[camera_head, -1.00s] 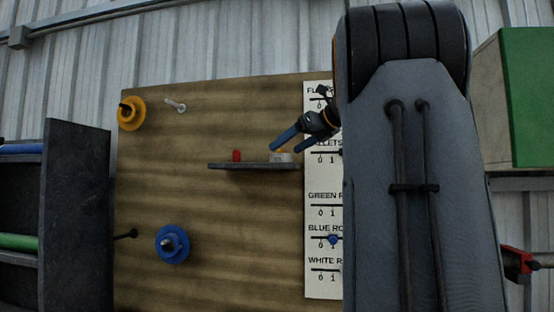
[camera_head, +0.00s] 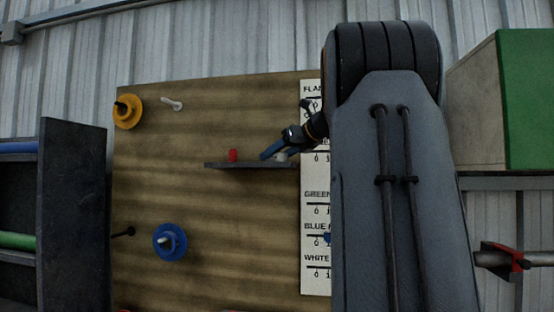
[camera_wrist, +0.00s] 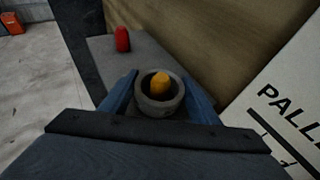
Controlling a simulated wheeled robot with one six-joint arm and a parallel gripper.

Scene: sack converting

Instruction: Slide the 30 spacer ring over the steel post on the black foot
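My gripper (camera_head: 281,156) is at the right end of a narrow dark shelf (camera_head: 228,165) on the wooden board. In the wrist view, its two blue fingers (camera_wrist: 161,88) stand on either side of a round grey cup-like piece (camera_wrist: 155,106). A yellow piece (camera_wrist: 160,83) sits inside that cup. The fingers are apart; I cannot tell whether they touch the cup. No "30" mark is readable, so I cannot pick out the 30 spacer ring. I cannot make out a steel post on a black foot in either view.
A red piece (camera_head: 233,155) stands left of my gripper on the shelf. A blue flanged roll (camera_head: 168,243) and an orange roll (camera_head: 127,112) hang on the board (camera_head: 210,215). A white tally sheet (camera_head: 313,185) is on the right. A dark rack (camera_head: 72,215) stands left.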

